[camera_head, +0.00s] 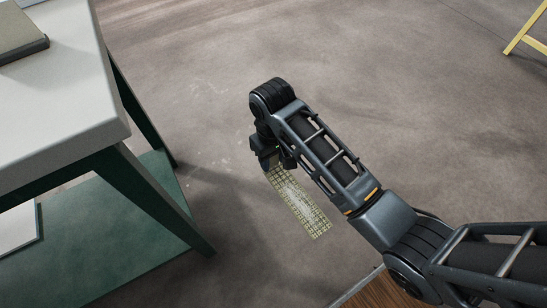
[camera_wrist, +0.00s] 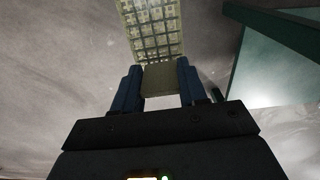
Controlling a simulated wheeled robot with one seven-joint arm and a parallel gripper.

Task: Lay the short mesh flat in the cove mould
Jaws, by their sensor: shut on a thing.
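A short strip of yellow-green mesh (camera_head: 300,206) hangs out from my gripper (camera_head: 272,161) above the open floor in the head view. In the wrist view the mesh (camera_wrist: 152,27) reaches away from the blue fingers of my gripper (camera_wrist: 160,82). The fingers are shut on a plain tan end piece (camera_wrist: 160,77) at the near end of the mesh. The far end of the mesh runs out of the wrist view. I cannot make out a cove mould for certain in either view.
A white-topped table (camera_head: 60,100) with green legs (camera_head: 155,195) and a green lower shelf stands at the left. A grey-brown block (camera_head: 18,32) lies on its top. A yellow frame (camera_head: 528,35) stands at the far right. The grey floor (camera_head: 200,110) between them is clear.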

